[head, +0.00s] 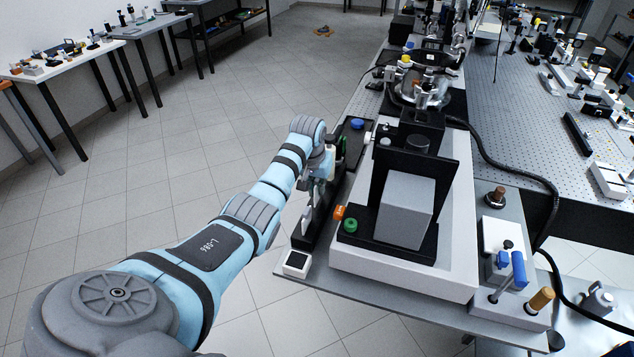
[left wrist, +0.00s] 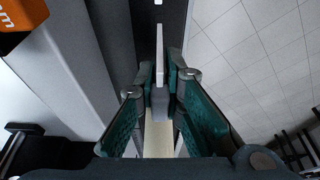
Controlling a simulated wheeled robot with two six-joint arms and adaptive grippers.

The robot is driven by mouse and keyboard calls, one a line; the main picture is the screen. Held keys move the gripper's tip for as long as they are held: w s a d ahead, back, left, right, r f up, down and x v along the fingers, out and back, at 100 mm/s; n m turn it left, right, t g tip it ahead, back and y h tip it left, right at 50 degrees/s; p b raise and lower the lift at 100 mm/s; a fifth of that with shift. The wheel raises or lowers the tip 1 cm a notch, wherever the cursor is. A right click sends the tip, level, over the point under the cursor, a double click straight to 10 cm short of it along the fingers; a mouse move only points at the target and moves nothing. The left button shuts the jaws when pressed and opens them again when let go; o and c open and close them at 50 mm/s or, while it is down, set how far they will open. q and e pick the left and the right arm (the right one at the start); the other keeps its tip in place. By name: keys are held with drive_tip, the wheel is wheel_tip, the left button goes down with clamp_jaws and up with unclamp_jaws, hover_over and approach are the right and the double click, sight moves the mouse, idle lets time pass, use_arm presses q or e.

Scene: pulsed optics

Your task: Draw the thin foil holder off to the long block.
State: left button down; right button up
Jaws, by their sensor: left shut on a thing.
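My left gripper (head: 318,190) is over the left edge of the table, pointing down at a long dark block (head: 308,236). In the left wrist view the green-padded fingers (left wrist: 160,88) are shut on a thin pale upright plate, which looks like the thin foil holder (left wrist: 160,52). The long dark block (left wrist: 174,22) runs behind the fingers there. The fingers hide the holder's lower part, so I cannot tell whether it touches the block. My right gripper is not in view.
A white platform (head: 450,245) with a black frame and grey cube (head: 405,209) stands close to the right. Orange (head: 339,212) and green (head: 350,225) knobs are near my gripper. A small white box (head: 297,263) sits at the table corner. Open floor lies left.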

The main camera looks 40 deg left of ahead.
use_arm(q)
drive_tip(key=shift+s, duration=0.1)
drive_tip(key=shift+d+f+b, duration=0.1)
drive_tip(key=shift+f+b, duration=0.2)
drive_tip(key=shift+f, duration=0.65)
idle(0.6)
drive_tip(key=shift+f+b, duration=0.3)
drive_tip(key=shift+f, duration=0.2)
drive_tip(key=c, duration=1.7)
unclamp_jaws()
drive_tip(key=shift+o, duration=0.3)
drive_tip(key=shift+r, duration=0.1)
drive_tip(key=shift+r, duration=0.1)
drive_tip(key=w+p+v, duration=0.1)
drive_tip(key=p+v, duration=0.2)
drive_tip(key=v, duration=1.2)
drive_tip(key=shift+s+r+p, duration=0.15)
drive_tip(key=shift+r+p, duration=0.15)
drive_tip(key=shift+r, duration=0.2)
